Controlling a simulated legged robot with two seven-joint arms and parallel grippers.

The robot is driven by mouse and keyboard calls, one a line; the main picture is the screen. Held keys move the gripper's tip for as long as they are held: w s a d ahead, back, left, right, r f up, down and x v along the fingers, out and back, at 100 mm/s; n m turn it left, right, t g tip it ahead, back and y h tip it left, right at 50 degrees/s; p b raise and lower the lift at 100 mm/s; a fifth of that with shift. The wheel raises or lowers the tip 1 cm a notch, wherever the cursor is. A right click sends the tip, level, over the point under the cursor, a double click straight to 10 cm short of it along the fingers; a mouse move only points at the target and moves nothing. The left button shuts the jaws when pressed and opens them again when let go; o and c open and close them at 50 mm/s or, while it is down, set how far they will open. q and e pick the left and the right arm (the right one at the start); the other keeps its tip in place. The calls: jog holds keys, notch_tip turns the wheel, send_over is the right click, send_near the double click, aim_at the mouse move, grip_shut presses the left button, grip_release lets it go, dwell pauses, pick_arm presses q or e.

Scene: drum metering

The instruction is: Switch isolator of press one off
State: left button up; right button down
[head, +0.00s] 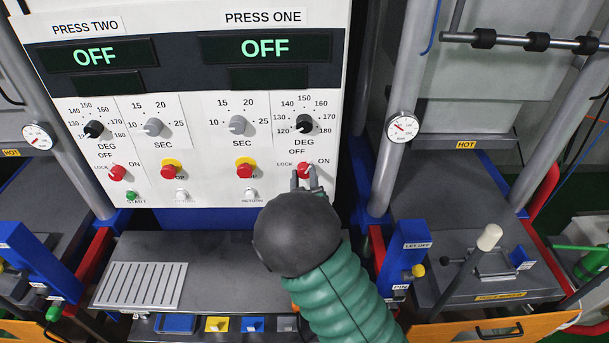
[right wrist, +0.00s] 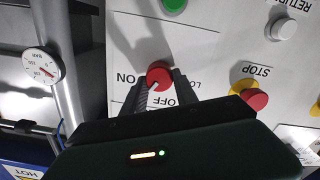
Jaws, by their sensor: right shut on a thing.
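The isolator of press one is a red rotary knob (head: 304,170) at the lower right of the white panel, with LOCK, OFF and ON printed around it. My right gripper (head: 306,181) reaches up to it from below and is shut on it. In the right wrist view the red knob (right wrist: 159,73) sits between the two dark fingers, one on each side. A white mark on the knob points down-left there, roughly between ON and OFF. The PRESS ONE display (head: 265,48) reads OFF. My left gripper is not in view.
A red stop button on a yellow base (head: 245,169) is left of the isolator, and a white RETURN button (head: 251,195) is below it. Press two has its own red isolator (head: 116,173). A grey post with a gauge (head: 402,127) stands right of the panel.

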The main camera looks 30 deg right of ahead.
jog(key=n, duration=0.2)
jog(key=n+p, duration=0.1)
jog(key=n, duration=0.2)
jog(key=shift+w+a+n, duration=0.1)
jog(key=shift+a+n, duration=0.1)
jog(key=shift+n, duration=0.1)
jog(key=shift+f+n+p, duration=0.1)
jog(key=shift+n+p, duration=0.75)
jog(key=shift+n, duration=1.05)
jog(key=c, duration=1.4)
grip_release()
jog(key=o, duration=0.4)
jog(key=shift+w+f, duration=0.15)
jog(key=shift+o, duration=0.2)
